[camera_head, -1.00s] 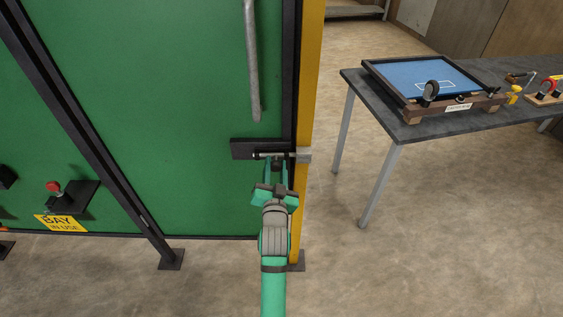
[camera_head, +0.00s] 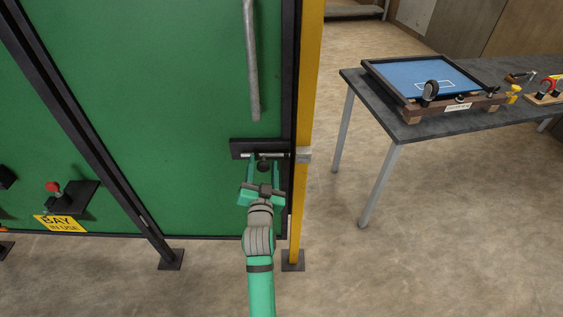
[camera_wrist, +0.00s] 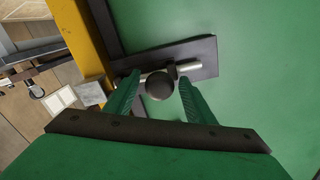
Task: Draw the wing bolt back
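The wing bolt is a pale metal rod with a dark round knob (camera_wrist: 160,85), lying across a dark backing plate (camera_head: 239,149) on the green door. It also shows in the head view (camera_head: 250,155). A grey metal keeper (camera_head: 304,155) sits on the yellow post, right of the plate. My gripper (camera_head: 263,171) is at the bolt from below, its green fingers either side of the knob. In the wrist view the fingers (camera_wrist: 158,86) stand apart, with the knob between them. I cannot tell whether either finger touches it. The rod's end near the keeper is partly hidden by a finger.
A long grey handle (camera_head: 252,70) hangs above the plate on the door. The yellow post (camera_head: 311,80) stands at the door's right edge. A grey table (camera_head: 400,130) with a blue-topped frame is further right. Floor between post and table is clear.

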